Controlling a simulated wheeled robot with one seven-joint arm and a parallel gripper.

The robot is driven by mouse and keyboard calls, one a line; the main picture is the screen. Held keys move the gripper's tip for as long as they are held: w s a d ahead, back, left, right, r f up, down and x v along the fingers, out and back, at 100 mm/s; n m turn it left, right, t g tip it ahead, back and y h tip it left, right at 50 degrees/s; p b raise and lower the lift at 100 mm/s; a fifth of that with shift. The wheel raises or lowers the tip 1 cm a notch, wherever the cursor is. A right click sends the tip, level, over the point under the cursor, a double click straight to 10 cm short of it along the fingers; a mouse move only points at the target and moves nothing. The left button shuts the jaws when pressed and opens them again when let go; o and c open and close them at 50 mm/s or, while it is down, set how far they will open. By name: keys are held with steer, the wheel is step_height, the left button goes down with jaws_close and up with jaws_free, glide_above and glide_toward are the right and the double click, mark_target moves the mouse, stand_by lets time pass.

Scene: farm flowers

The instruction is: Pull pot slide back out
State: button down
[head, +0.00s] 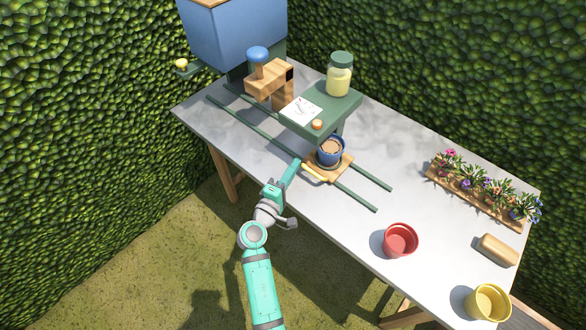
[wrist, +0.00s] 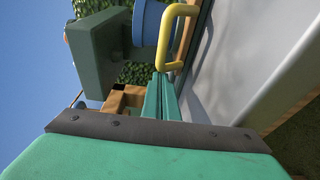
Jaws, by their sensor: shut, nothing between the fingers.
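The pot slide is a wooden plate (head: 342,171) on two dark green rails (head: 354,197), with a yellow bar handle (head: 315,174) on its near edge. A blue pot (head: 330,155) with brown soil stands on it, at the front end of a green shelf. My gripper (head: 297,164) is shut and empty beside the handle's left end. In the wrist view, the closed teal fingertips (wrist: 160,78) point toward the pot (wrist: 146,24), and the yellow handle (wrist: 166,38) is just past them. I cannot tell whether they touch it.
The green shelf (head: 345,107) carries a jar (head: 339,79), a white card and a small orange-brown piece. A wooden block device with a blue knob (head: 258,55) stands behind left. A red pot (head: 401,240), yellow pot (head: 488,302) and flower tray (head: 463,197) are right. The front tabletop is mostly clear.

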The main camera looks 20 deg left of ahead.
steer(key=shift+d, duration=0.1)
steer(key=s+d, duration=0.1)
steer(key=d, duration=0.3)
steer(key=s+d, duration=0.2)
steer(key=d, duration=0.3)
steer(key=s+d, duration=0.2)
steer(key=d, duration=0.3)
steer(key=shift+d, duration=0.1)
